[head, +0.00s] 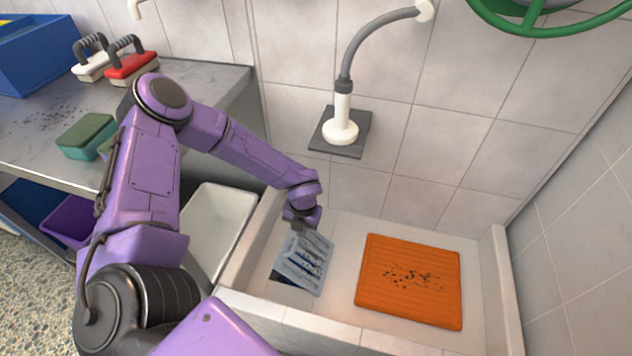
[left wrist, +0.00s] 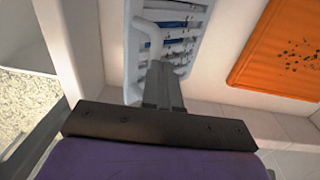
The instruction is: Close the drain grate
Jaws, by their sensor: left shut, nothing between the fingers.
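The drain grate (head: 305,265) is a pale blue-grey slatted panel in the white wash basin. A dark strip of the drain opening (head: 288,282) shows beside its lower left edge, so the grate looks raised or tilted there; the exact angle is hard to tell. My left gripper (head: 300,222) is at the grate's far end. In the left wrist view its shut, empty fingers (left wrist: 160,80) overlap the grate (left wrist: 190,25) next to a pale loop-shaped handle (left wrist: 146,42). I cannot tell whether they touch. My right gripper is not in view.
An orange mat (head: 408,280) with dark specks lies right of the grate in the basin. The basin's front rim (head: 300,318) and right wall (head: 497,290) bound the space. A shower hose stand (head: 341,125) is on the wall behind. A counter (head: 40,125) with brushes stands left.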

